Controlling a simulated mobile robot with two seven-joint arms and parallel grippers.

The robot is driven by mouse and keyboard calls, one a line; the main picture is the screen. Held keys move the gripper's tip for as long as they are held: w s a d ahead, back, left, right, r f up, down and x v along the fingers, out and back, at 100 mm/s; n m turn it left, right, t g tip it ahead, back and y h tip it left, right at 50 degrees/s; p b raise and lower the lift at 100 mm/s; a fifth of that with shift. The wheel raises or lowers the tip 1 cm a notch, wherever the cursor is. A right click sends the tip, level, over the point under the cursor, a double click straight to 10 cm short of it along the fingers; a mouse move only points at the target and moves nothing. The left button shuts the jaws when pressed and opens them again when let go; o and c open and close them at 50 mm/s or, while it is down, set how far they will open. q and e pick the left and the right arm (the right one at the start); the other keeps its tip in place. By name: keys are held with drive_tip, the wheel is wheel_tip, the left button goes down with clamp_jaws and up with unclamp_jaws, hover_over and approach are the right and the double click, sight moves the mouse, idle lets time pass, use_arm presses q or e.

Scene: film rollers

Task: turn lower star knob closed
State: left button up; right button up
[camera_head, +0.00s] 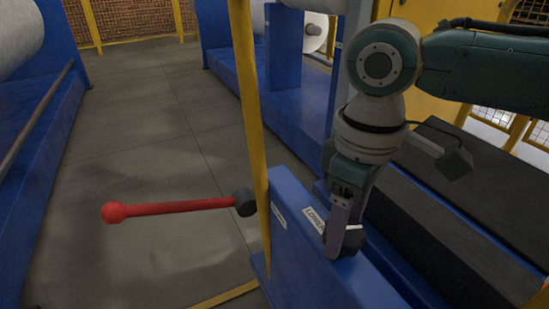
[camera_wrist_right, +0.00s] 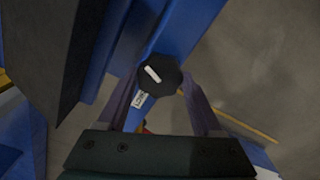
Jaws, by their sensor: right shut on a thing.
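The lower star knob (camera_wrist_right: 160,75) is a dark knob with a white line mark on its face, seen in the right wrist view. It sits on top of the blue machine panel (camera_head: 310,265), beside a white label reading LOWER (camera_head: 315,219). In the head view the knob is mostly hidden by my right gripper (camera_head: 344,241), which reaches down onto it from above. The purple-grey fingers are on either side of the knob and shut on it. The white mark runs slantwise in the right wrist view. My left gripper is not in view.
A red lever (camera_head: 170,207) with a ball end sticks out left from a dark hub on the panel. A yellow post (camera_head: 253,120) stands close left of my right arm. Dark roller covers (camera_head: 440,220) lie right. The grey floor (camera_head: 150,150) at left is open.

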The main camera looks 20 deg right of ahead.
drive_tip(key=shift+r+m+p, duration=0.2)
drive_tip(key=shift+m+p, duration=0.1)
drive_tip(key=shift+p, duration=0.4)
drive_tip(key=m+p, duration=0.6)
drive_tip(key=p, duration=0.2)
drive_tip(key=m+p, duration=0.2)
drive_tip(key=m, duration=0.1)
drive_tip(key=shift+m, duration=0.4)
drive_tip(key=shift+f+m+p, duration=0.15)
drive_tip(key=shift+m+p, duration=0.75)
drive_tip(key=shift+m, duration=0.8)
drive_tip(key=o, duration=1.4)
drive_tip(key=shift+c, duration=0.2)
wheel_tip(320, 180, up, 10)
drive_tip(key=p, duration=0.7)
